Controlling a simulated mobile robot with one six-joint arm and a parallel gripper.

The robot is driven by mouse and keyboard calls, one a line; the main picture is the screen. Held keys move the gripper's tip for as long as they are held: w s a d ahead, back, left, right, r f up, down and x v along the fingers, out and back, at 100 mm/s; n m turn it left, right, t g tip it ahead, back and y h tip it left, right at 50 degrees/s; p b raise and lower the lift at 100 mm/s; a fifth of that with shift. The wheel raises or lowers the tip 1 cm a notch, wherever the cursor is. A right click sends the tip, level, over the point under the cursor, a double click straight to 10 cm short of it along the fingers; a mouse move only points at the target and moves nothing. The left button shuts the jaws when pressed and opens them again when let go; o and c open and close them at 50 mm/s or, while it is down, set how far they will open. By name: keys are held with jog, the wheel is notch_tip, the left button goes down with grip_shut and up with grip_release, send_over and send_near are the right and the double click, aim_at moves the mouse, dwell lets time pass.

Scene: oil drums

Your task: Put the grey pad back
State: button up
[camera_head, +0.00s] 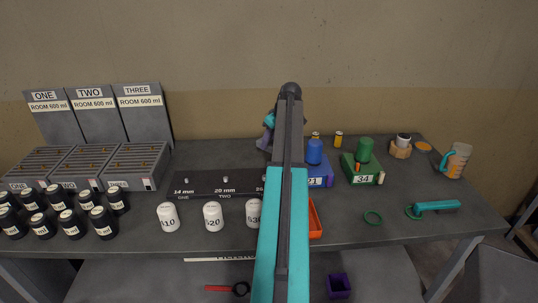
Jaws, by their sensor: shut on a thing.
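My arm reaches up the middle of the view and away over the table. My gripper (267,140) is at its far end, above the back of the table, and the arm hides most of it. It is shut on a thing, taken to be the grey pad. The pad's outline cannot be made out apart from the grey-purple parts of the gripper.
White bottles (212,217) stand before a dark plate (204,182). Black bottles (72,224) and grey racks (137,166) fill the left. An orange tray (315,220) is partly hidden.

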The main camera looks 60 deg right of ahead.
aim_at(271, 143)
jog(key=shift+f, duration=1.55)
jog(key=shift+f+p, duration=0.8)
jog(key=shift+f, duration=1.05)
jog(key=shift+f, duration=0.15)
jog(key=o, duration=1)
jog(key=shift+r, duration=0.2)
jog(key=shift+b+v, duration=1.35)
jog(key=shift+v, duration=4.65)
